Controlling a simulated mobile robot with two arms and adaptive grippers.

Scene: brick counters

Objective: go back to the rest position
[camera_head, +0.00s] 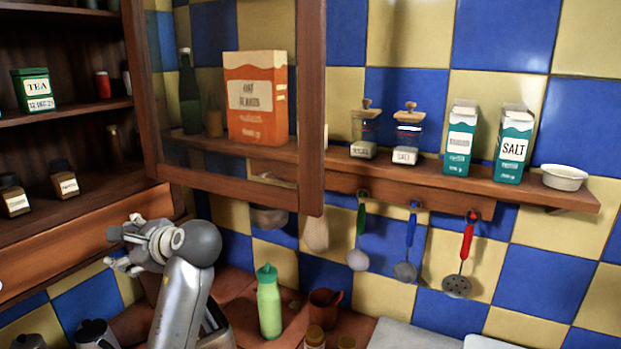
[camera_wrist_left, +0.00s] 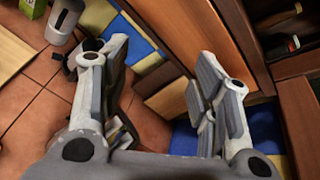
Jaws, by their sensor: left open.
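My left gripper (camera_head: 117,250) is raised in front of the wooden cabinet's lower board, at the left of the head view. In the left wrist view its two fingers (camera_wrist_left: 160,72) are spread wide apart, with nothing between them. The gripper is open and empty. My right gripper does not show in either view.
The cabinet's glass door (camera_head: 311,110) stands open, right of my left gripper. A tea tin (camera_head: 36,90) and jars stand inside the cabinet. A green bottle (camera_head: 269,302) and a brown cup (camera_head: 324,308) stand on the counter. A wall shelf (camera_head: 470,187) holds cartons, with utensils hanging below.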

